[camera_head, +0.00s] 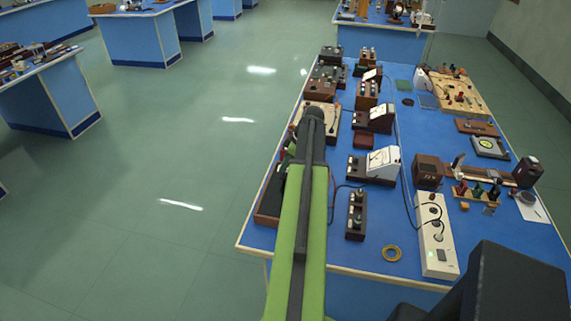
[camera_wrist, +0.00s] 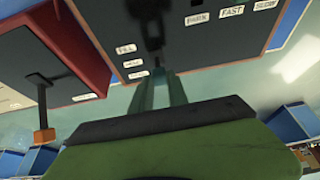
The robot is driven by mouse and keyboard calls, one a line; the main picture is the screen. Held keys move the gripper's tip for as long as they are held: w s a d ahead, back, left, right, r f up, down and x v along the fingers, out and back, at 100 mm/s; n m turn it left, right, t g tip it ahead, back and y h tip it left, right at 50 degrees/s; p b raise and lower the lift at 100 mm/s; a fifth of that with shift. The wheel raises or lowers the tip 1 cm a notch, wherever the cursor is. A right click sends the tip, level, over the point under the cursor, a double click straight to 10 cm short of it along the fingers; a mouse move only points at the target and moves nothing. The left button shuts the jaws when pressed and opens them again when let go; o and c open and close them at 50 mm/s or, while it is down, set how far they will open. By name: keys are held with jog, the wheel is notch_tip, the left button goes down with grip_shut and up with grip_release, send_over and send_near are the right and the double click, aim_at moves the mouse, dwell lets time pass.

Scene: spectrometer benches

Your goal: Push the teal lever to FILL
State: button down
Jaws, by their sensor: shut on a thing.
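In the wrist view, a dark panel (camera_wrist: 205,45) bears a FILL label (camera_wrist: 126,49) at left, with two blurred labels below it. PARK (camera_wrist: 197,18), FAST (camera_wrist: 231,11) and SLOW labels are at upper right. My gripper (camera_wrist: 165,77) is seen from behind against this panel, its fingers together on what looks like the teal lever. The lever is mostly hidden, and I cannot tell its exact position relative to FILL. A dark shape (camera_wrist: 150,28), perhaps a slot or shadow, lies just above the fingertips. In the head view my arm hides the gripper and lever.
A red-sided panel with an orange-tipped lever (camera_wrist: 44,136) is beside it at left in the wrist view. Floor (camera_head: 170,190) is clear at left.

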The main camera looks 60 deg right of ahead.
jog(key=shift+s+d+f+t+y+b, duration=0.1)
jog(key=shift+s+f+t+y+b, duration=0.1)
jog(key=shift+s+t+b, duration=0.4)
jog(key=shift+s+d+f+t+y+b, duration=0.1)
jog(key=shift+s+f+t+b, duration=0.2)
jog(key=shift+b, duration=0.55)
jog(key=shift+s+d+f+t+y+b, duration=0.1)
jog(key=shift+s+t+b, duration=0.1)
jog(key=shift+t+b, duration=0.45)
jog(key=t+b, duration=0.1)
jog(key=s+b, duration=0.1)
jog(key=b, duration=0.1)
jog(key=shift+d+f+t+y, duration=0.15)
jog(key=shift+f+t+y, duration=0.05)
jog(key=shift+t+y, duration=0.2)
jog(key=shift+s+b, duration=0.15)
jog(key=shift+b, duration=0.3)
jog(key=shift+r+t, duration=0.15)
jog(key=shift+t, duration=0.1)
jog(key=c, duration=1.3)
grip_release()
jog(key=shift+d, duration=0.1)
